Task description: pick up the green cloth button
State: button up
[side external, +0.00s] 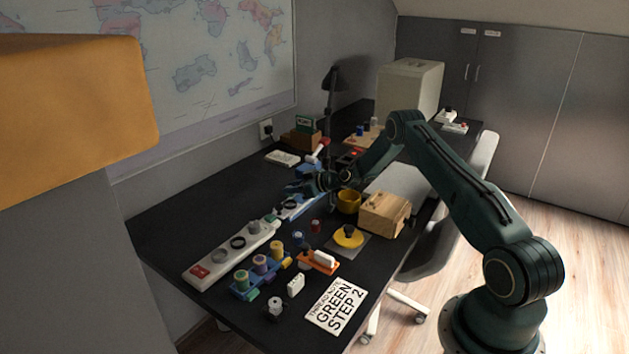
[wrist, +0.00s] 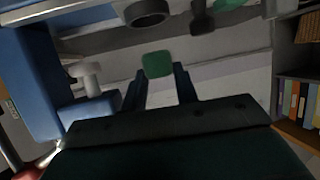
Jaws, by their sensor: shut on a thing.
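The green cloth button (wrist: 157,65) shows in the wrist view as a small rounded green piece. It sits between the tips of my gripper (wrist: 158,78), whose two dark fingers are shut on it from either side. In the side view my gripper (side external: 300,188) is over the middle of the dark desk, at a blue and white device. The button is too small or hidden to make out there.
In the side view a yellow cup (side external: 348,201) and a wooden box (side external: 385,214) stand right of my gripper. A long white strip (side external: 222,261), a blue spool rack (side external: 241,289) and a printed card (side external: 336,306) lie nearer. A lamp (side external: 334,82) stands behind.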

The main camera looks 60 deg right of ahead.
notch_tip(320, 180, up, 16)
jog(key=shift+f, duration=0.2)
dwell(0.7)
